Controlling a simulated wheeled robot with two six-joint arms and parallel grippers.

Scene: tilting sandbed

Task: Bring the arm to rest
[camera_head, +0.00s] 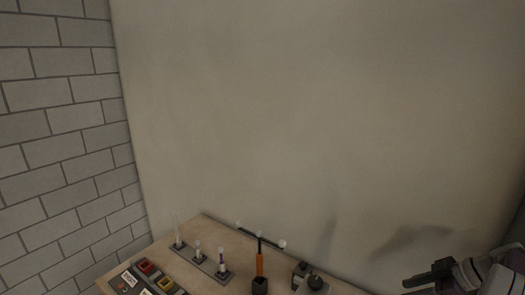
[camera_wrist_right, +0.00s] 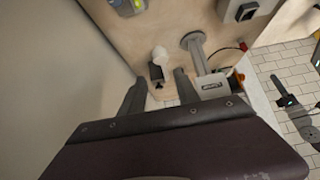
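My right gripper (camera_head: 412,284) is at the bottom right corner of the head view, to the right of the wooden table (camera_head: 205,228). In the right wrist view, my right gripper (camera_wrist_right: 160,78) has its two dark fingers apart. No object touches both fingers there. A small dark item with a white round top (camera_wrist_right: 158,62) shows beyond the gap, and I cannot tell how far off it is. My left arm and left gripper are not in view.
The wrist view shows a grey post (camera_wrist_right: 194,52) and a white labelled box (camera_wrist_right: 211,85). Pale walls surround the table.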

